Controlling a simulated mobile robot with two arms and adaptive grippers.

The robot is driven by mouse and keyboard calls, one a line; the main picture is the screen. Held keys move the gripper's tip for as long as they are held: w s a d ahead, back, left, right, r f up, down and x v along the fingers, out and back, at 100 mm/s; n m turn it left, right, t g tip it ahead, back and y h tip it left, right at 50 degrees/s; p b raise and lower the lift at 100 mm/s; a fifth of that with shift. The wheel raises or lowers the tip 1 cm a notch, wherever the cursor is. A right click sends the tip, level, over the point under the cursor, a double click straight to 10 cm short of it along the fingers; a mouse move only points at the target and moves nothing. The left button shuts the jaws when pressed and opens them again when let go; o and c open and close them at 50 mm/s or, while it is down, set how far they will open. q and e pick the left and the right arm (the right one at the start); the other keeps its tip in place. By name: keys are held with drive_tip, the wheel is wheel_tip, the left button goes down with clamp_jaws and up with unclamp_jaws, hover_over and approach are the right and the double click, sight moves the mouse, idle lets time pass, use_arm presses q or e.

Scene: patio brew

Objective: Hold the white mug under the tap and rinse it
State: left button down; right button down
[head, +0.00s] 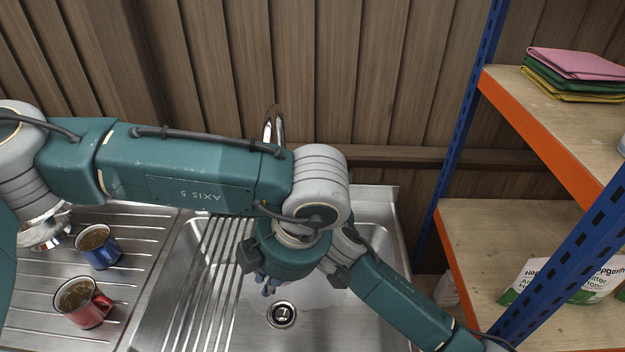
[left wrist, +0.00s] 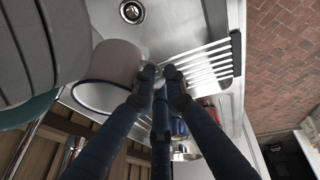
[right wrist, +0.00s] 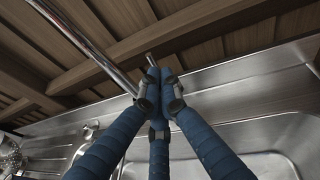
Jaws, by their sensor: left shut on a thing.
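The white mug (left wrist: 108,68) shows large and tilted in the left wrist view, its open mouth toward the lower left. My left gripper (left wrist: 159,72) is shut on it at its right side, where the handle would be. In the head view my left gripper (head: 267,286) hangs over the sink (head: 345,322), and my arm hides the mug. The tap (head: 273,125) rises behind my left arm; its lower part is hidden. My right gripper (right wrist: 159,82) has its fingers together beside the tap's pipe (right wrist: 88,48). A small metal tip shows between them; I cannot tell if they grip it.
A blue mug (head: 98,247) and a red mug (head: 83,302), both filled with something brown, stand on the draining board (head: 35,265) at the left. The sink's drain (head: 282,315) is clear. A blue and orange shelf (head: 525,110) bounds the right side, and a wooden wall the back.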

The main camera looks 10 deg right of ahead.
use_arm(q)
drive_tip(key=shift+s+r, duration=0.1)
drive_tip(key=shift+s, duration=0.15)
drive_tip(key=shift+w, duration=0.1)
use_arm(e)
drive_tip(key=v, duration=0.5)
drive_tip(key=shift+s+a, duration=0.1)
drive_tip(key=shift+s, duration=0.05)
drive_tip(key=shift+f, duration=0.1)
drive_tip(key=shift+f, duration=0.1)
